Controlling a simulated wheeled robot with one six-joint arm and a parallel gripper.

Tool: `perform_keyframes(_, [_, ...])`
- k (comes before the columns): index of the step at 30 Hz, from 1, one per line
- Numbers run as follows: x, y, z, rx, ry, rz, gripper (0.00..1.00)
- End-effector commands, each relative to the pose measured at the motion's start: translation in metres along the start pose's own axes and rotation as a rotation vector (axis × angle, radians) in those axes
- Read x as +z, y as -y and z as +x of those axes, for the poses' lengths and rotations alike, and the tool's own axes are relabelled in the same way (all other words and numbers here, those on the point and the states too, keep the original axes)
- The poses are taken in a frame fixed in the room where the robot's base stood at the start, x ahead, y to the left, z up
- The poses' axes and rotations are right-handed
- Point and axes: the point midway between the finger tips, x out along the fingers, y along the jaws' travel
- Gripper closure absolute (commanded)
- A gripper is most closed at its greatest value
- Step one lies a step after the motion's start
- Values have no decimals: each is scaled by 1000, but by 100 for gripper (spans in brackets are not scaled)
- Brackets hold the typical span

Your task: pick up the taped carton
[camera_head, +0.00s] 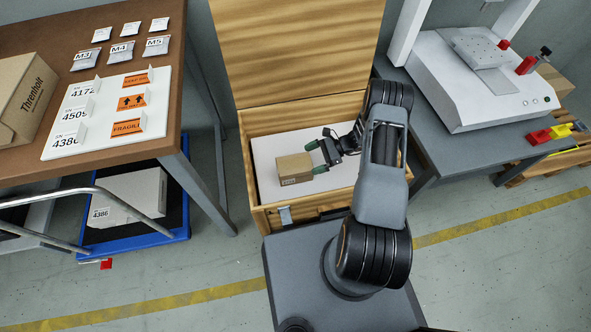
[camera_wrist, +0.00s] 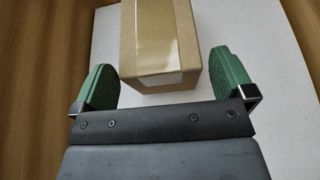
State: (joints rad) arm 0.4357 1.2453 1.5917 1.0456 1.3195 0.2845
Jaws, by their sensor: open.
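The brown taped carton (camera_head: 294,168) sits on the white surface inside an open wooden chest. In the wrist view the carton (camera_wrist: 160,40) shows at the top middle, with a pale strip of tape or label on its near face. My gripper (camera_head: 317,157) reaches into the chest at the carton's right end. Its green fingers (camera_wrist: 166,82) are spread wide, one on each side of the carton's near end. A gap shows between the carton and the left finger; the right finger is close to the carton, and I cannot tell if they touch.
The wooden chest (camera_head: 262,219) has walls around the carton and a raised lid (camera_head: 297,45) behind. A brown table (camera_head: 60,35) with labels, bags and a Threnholt box (camera_head: 25,95) stands left. A grey bench (camera_head: 440,140) with a white machine (camera_head: 480,80) stands right.

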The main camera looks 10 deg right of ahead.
Motion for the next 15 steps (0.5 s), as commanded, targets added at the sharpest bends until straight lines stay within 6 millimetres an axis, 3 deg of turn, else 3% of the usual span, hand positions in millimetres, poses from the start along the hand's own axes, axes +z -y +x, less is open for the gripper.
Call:
perform_keyframes(9, [-4,-2,41,3,0,0,0])
perform_keyframes(15, [-3,-2,46,1,0,-1,0])
